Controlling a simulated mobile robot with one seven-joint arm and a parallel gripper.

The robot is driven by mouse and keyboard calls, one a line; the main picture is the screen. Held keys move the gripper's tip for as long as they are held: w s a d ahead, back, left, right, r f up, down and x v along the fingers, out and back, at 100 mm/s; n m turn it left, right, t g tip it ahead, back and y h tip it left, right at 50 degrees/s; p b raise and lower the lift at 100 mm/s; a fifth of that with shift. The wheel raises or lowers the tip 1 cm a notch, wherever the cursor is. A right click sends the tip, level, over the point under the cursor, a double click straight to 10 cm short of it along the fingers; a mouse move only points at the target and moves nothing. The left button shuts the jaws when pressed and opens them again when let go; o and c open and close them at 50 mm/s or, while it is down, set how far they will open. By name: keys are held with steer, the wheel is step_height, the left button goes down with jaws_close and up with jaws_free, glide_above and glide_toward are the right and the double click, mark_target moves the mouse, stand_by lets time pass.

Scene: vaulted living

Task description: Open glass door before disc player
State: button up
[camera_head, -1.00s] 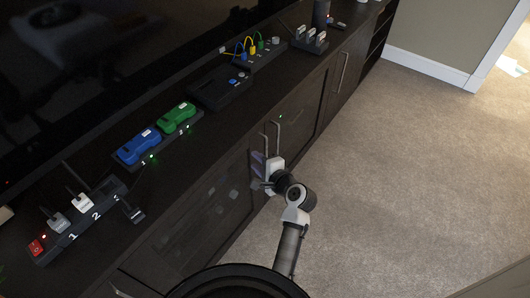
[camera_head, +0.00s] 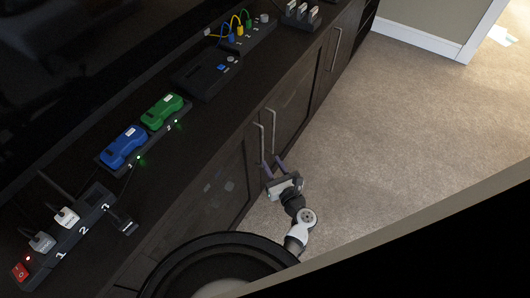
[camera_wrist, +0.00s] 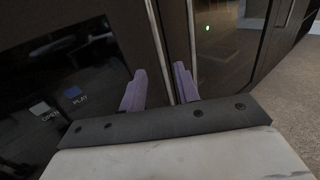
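The left glass door (camera_head: 210,196) of the dark cabinet is shut in the head view. Through its glass (camera_wrist: 75,75) the wrist view shows the dim disc player with squares labelled OPEN (camera_wrist: 40,108) and PLAY (camera_wrist: 74,92). The left door's bar handle (camera_head: 262,138) stands close beside the right door's handle (camera_head: 273,128). My gripper (camera_head: 272,167) is open at the lower part of the handles. In the wrist view its purple fingers (camera_wrist: 160,82) are apart; the left handle (camera_wrist: 158,40) appears between them, and the right handle (camera_wrist: 191,35) runs down behind the right finger. Contact cannot be told.
The cabinet top holds blue (camera_head: 122,146) and green (camera_head: 162,111) devices, a dark box (camera_head: 209,72), a cable panel (camera_head: 243,40) and a switch strip (camera_head: 68,230). Carpet (camera_head: 400,120) lies open to the right. A pale-edged dark shape (camera_head: 450,250) fills the lower right.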

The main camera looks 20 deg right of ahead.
steer(key=w+b, duration=0.1)
steer(key=w, duration=0.5)
steer(key=shift+w+a, duration=0.2)
steer(key=shift+a, duration=0.05)
steer(key=shift+c, duration=0.2)
jaws_close()
